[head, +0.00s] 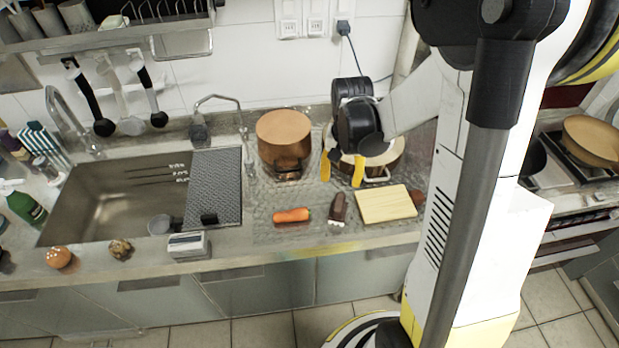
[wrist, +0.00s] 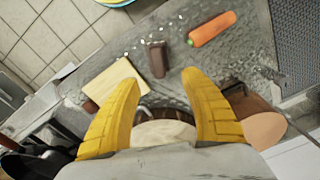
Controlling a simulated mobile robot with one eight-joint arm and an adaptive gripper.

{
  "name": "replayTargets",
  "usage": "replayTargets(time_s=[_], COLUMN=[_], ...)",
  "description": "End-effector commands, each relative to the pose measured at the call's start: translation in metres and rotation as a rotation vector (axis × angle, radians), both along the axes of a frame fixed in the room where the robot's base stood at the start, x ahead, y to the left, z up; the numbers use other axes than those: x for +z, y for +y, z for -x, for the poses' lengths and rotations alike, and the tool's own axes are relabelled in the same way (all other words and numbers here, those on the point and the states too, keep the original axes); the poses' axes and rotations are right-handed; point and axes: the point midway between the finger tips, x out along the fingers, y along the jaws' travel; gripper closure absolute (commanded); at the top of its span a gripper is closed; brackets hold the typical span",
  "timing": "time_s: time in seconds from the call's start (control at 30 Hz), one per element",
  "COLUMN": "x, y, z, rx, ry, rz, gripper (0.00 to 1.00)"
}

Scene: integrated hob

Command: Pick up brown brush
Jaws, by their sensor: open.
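The brown brush (head: 338,206) lies on the counter between the carrot and the cutting board, with a pale part at its front end. In the wrist view the brush (wrist: 156,59) shows beyond the fingertips, slightly left of the middle between them. My gripper (head: 342,172) has yellow fingers, spread open and empty. It hangs farther back than the brush, near the white pot, and does not touch the brush. The gripper also shows in the wrist view (wrist: 159,80).
An orange carrot (head: 291,215) lies left of the brush and a cutting board (head: 388,204) right of it. A copper pot (head: 284,130) stands behind, left of my gripper, and a white pot (head: 385,160) beside it. The sink (head: 110,207) is at left.

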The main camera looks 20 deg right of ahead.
Motion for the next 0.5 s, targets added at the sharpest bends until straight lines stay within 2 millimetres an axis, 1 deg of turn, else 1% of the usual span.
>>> replayTargets(time_s=[0.1,0.17,0.3,0.4,0.5], x=[-0.013,-0.022,-0.047,-0.061,-0.068], y=[-0.006,-0.006,-0.006,-0.006,-0.006], z=[-0.001,-0.001,-0.001,-0.001,-0.001], rx=[-0.026,-0.029,-0.029,-0.028,-0.028], ry=[0.021,0.025,0.025,0.024,0.024], rz=[-0.006,-0.007,-0.007,-0.006,-0.007], gripper=[0.48,0.48,0.48,0.48,0.48])
